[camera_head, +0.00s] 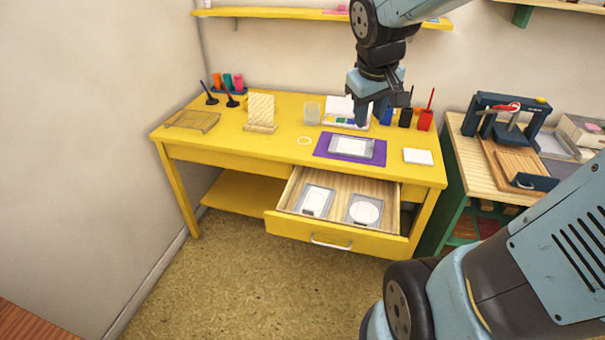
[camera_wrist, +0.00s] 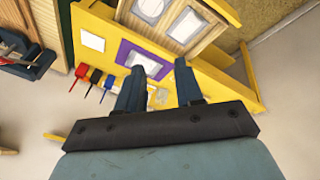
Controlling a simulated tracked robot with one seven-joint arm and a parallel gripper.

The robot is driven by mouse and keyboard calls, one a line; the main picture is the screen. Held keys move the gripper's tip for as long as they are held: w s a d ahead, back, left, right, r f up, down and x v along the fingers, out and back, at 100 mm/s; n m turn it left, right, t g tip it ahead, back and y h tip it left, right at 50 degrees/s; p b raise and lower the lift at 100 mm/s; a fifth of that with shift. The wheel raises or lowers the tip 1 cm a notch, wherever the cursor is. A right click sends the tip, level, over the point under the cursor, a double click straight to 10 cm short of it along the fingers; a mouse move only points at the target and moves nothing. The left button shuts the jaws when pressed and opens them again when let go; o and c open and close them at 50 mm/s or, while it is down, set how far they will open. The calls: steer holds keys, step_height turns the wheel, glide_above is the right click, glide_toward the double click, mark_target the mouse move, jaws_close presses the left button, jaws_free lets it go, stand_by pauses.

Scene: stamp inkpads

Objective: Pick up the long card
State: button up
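I cannot tell for sure which piece is the long card. A grey frame with a white rectangular card (camera_head: 351,146) lies flat on a purple mat (camera_head: 322,152) on the yellow desk; it also shows in the wrist view (camera_wrist: 141,61). In the open drawer (camera_head: 322,231) lie a grey piece with a white rectangle (camera_head: 316,201) and another with a white round shape (camera_head: 365,211). A white square card (camera_head: 418,156) lies right of the mat. My gripper (camera_head: 370,119) is open and empty above the desk's back part; its spread fingers show in the wrist view (camera_wrist: 158,68).
Red, black and blue cups (camera_head: 425,120) stand at the back right. A card stand (camera_head: 260,112), a clear cup (camera_head: 312,112) and a colour palette (camera_head: 345,121) stand along the back. A wooden bench with a press (camera_head: 510,125) is at the right.

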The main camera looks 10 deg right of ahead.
steer(key=w+a+f+n+g, duration=0.1)
steer(key=w+f+n, duration=0.1)
steer(key=w+f, duration=0.45)
steer(key=n+g+y, duration=0.2)
steer(key=n+g, duration=0.1)
steer(key=n, duration=0.4)
glide_above(308, 211)
step_height(308, 211, down, 26)
steer(key=f, duration=1.3)
steer(key=shift+w+f, duration=0.1)
steer(key=shift+w, duration=0.1)
jaws_close()
